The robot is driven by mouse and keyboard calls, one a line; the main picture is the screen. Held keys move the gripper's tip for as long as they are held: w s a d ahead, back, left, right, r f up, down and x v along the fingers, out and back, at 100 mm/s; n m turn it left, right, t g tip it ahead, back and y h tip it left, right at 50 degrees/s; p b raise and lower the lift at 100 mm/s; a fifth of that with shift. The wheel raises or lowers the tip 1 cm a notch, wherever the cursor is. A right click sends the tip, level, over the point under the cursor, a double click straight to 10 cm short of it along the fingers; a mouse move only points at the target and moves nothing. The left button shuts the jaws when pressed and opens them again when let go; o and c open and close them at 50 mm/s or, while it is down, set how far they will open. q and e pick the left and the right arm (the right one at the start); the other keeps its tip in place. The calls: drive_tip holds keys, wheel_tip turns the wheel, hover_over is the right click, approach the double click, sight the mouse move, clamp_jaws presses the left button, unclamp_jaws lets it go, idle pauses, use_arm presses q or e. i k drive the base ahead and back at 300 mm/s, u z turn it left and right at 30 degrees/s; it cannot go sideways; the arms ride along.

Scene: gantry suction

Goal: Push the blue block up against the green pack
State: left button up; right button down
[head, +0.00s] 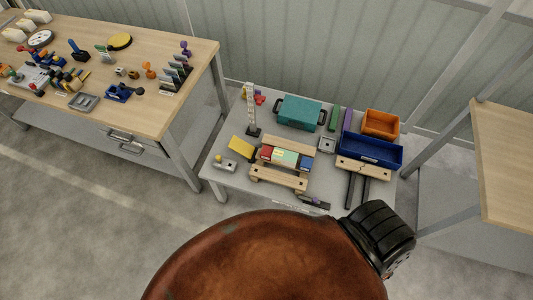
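The blue block (306,162) sits at the right end of a row on a light wooden stand (279,180) on the grey table. The pale green pack (285,156) is just left of it, in the middle of the row. A red piece (266,153) is at the row's left end. The blue block and the green pack look very close; I cannot tell whether they touch. Neither of my grippers shows in the head view.
A teal box (299,112), blue tray (372,151) and orange bin (381,123) stand behind and right of the row. A yellow block (241,148) and a pale tower (250,105) stand left. A large brown rounded shape with a black ribbed end fills the bottom foreground.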

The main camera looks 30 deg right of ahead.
sight(305, 164)
drive_tip(key=z, duration=1.65)
